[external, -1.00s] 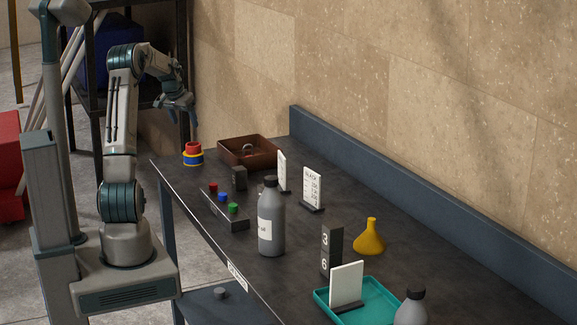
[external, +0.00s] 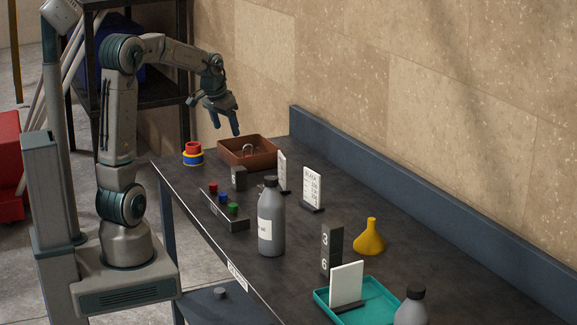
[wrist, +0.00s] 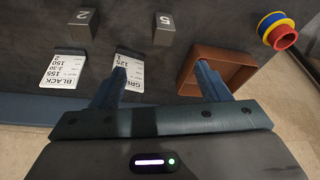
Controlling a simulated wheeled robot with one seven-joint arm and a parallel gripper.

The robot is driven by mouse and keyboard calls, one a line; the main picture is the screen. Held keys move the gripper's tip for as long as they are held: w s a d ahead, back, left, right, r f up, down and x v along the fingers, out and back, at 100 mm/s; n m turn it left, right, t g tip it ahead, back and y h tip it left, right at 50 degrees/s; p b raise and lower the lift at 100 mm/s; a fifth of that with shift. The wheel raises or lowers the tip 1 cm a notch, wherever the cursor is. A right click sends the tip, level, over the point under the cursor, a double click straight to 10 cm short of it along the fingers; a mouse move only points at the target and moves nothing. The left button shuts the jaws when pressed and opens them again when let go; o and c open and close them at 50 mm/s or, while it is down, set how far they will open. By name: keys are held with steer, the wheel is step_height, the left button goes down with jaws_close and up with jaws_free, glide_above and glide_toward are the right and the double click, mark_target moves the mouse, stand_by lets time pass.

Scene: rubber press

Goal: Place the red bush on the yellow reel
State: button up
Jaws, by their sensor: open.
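A red bush (external: 193,146) sits on top of a yellow and blue reel (external: 193,158) at the far left end of the bench. In the wrist view the red bush (wrist: 284,39) and the reel (wrist: 268,21) show at the upper right, stacked and apart from my fingers. My gripper (external: 215,118) is open and empty, raised in the air above the brown tray, to the right of the stack. In the wrist view my gripper's (wrist: 160,75) two blue fingers are spread wide with nothing between them.
The brown tray (external: 233,157) stands beside the stack. Numbered grey blocks (external: 239,178), white cards (external: 312,187), a rack of coloured pieces (external: 226,215), a grey bottle (external: 271,222), a yellow funnel (external: 370,238) and a teal tray (external: 375,310) occupy the bench. A raised ledge (external: 400,180) runs along the wall.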

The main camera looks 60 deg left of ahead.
steer(key=s+d+f+m, duration=0.2)
steer(key=s+d, duration=0.6)
steer(key=d, duration=0.3)
steer(key=s+d+f+m+h, duration=0.1)
steer(key=s+d, duration=0.6)
steer(key=d, duration=0.4)
steer(key=shift+s+d+f+m+h, duration=0.3)
steer(key=shift+s+f+m, duration=0.05)
steer(key=shift+f+m, duration=0.05)
